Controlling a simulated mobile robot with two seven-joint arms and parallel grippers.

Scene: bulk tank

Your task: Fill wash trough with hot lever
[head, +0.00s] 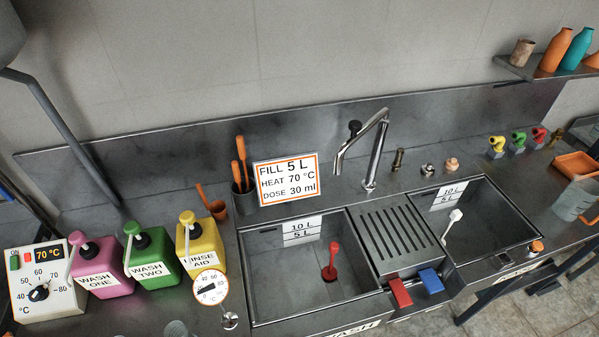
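The wash trough (262,290) is the left steel basin, with a partly visible WASH label on its front edge. A level plate marked 10 L and 5 L (302,231) is on its back wall. No water shows in it. A red-handled plug (331,262) stands at its floor. The red lever (401,292) sits at the front between the basins, beside a blue lever (431,280). The steel faucet (372,160) stands behind, its spout turned left; no stream shows. A sign (286,179) reads FILL 5 L, HEAT 70 °C, DOSE 30 ml. Neither gripper is in view.
A second basin (490,225) with a white plug lies right of a slotted drainer (396,238). Pink (103,270), green (152,258) and yellow (201,247) pump bottles, a heater box (40,285) and a dial thermometer (210,287) stand at left. A jug (574,200) is at right.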

